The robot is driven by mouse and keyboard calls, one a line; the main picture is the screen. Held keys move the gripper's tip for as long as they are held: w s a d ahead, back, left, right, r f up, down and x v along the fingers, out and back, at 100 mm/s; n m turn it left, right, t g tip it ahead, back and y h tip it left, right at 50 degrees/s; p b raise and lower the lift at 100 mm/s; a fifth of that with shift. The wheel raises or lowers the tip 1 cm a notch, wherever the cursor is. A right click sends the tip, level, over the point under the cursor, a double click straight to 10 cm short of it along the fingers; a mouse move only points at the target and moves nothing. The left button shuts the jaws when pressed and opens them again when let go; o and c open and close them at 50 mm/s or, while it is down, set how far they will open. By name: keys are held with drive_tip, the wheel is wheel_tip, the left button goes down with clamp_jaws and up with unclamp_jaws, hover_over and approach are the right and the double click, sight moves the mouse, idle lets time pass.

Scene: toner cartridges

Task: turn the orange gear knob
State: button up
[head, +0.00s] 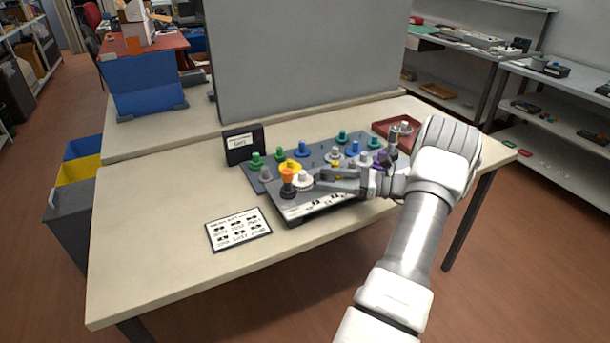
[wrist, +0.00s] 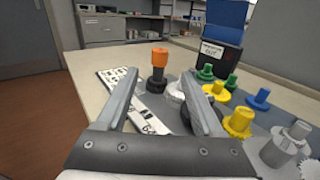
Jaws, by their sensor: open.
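The orange gear knob (head: 288,175) has an orange top on a black base and stands upright at the front left corner of the grey gear board (head: 318,207). In the wrist view the orange gear knob (wrist: 159,57) shows between and beyond the fingertips, apparently untouched. My gripper (head: 318,178) is open and reaches in from the right, low over the board. In the wrist view its two fingers (wrist: 162,74) are spread with no object clamped. A white knob (head: 304,181) lies close to the fingertips; the right finger partly hides it in the wrist view (wrist: 176,92).
Green, yellow, blue and grey gear knobs crowd the board behind my gripper. A printed card (head: 239,229) lies left of the board, and a black sign (head: 244,144) stands behind it. A red tray (head: 383,128) is at the back right. The table's front left is clear.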

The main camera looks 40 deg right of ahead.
drive_tip(key=v, duration=0.5)
drive_tip(key=shift+s+d, duration=0.2)
drive_tip(key=shift+s, duration=0.1)
